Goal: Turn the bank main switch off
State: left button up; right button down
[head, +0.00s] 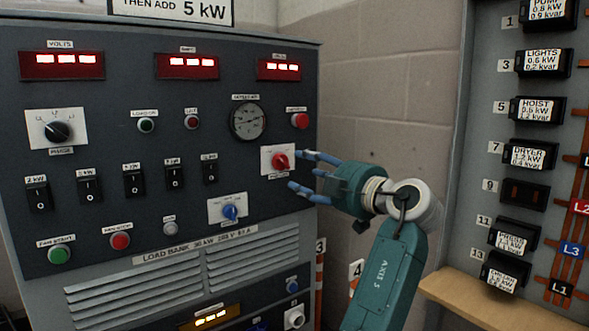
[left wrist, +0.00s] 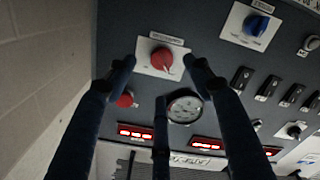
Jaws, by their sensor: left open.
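The bank main switch appears to be the red rotary knob (head: 281,161) on a white plate at the right side of the load bank's dark panel. In the left wrist view the red knob (left wrist: 162,60) lies between and beyond the fingertips, its pointer slanted. The small plate lettering is too blurred to read. My left gripper (head: 297,171) is open, with blue fingers spread just right of the knob. In the left wrist view the left gripper (left wrist: 160,65) has fingers on either side of the knob, and a third finger below. I cannot tell whether any finger touches. My right gripper is out of view.
A round gauge (head: 249,121) and a red button (head: 299,121) sit above the switch. A blue rotary knob (head: 230,212) sits below left, and black rocker switches (head: 134,183) are further left. A breaker board (head: 485,120) and wooden ledge (head: 500,298) stand to the right.

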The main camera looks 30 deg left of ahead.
pick_arm(q)
jog(key=shift+v, duration=2.1)
jog(key=shift+f, duration=0.1)
